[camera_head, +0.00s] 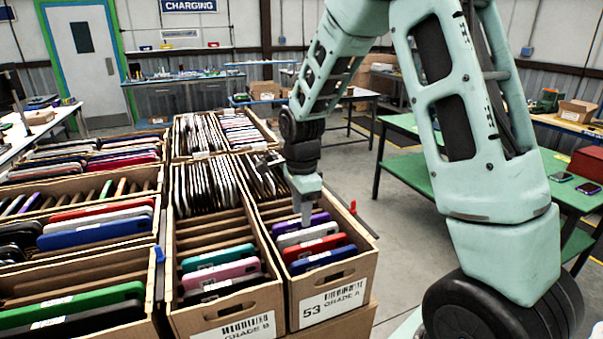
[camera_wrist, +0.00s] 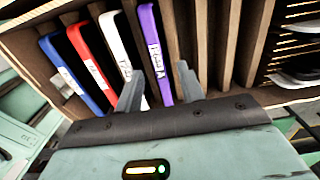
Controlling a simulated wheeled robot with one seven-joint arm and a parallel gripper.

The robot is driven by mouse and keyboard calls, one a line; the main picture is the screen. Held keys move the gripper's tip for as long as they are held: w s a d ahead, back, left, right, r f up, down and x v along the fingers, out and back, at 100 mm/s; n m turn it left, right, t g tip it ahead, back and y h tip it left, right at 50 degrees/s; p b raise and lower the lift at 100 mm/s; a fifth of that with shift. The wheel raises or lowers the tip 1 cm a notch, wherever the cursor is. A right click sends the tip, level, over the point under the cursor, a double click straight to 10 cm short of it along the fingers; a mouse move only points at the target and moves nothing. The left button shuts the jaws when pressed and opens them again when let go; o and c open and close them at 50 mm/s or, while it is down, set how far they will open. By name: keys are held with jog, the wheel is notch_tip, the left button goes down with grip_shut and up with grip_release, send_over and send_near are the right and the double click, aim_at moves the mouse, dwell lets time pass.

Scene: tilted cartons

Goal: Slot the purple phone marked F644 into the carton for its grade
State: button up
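The purple phone (camera_head: 300,222) stands in a slot of the Grade A carton (camera_head: 335,303), behind a white, a red and a blue phone. It also shows in the wrist view (camera_wrist: 154,50), with a white label too small to read surely. My gripper (camera_head: 306,215) points down at this phone from above. In the wrist view my gripper (camera_wrist: 160,78) is open, with one finger on each side of the purple phone's near end. A gap shows between the phone and the right finger. The left finger lies between the purple and white phones, close to the purple one.
The Grade B carton (camera_head: 240,327) stands directly left, with teal, pink and dark phones. More cartons of phones fill the left side. Empty slots lie behind the purple phone. A green table (camera_head: 400,165) stands at the right, with clear floor between.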

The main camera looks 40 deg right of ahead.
notch_tip(320, 180, up, 15)
jog(key=b, duration=0.2)
jog(key=shift+r, duration=0.1)
notch_tip(320, 180, up, 7)
jog(key=p, duration=0.6)
dwell(0.6)
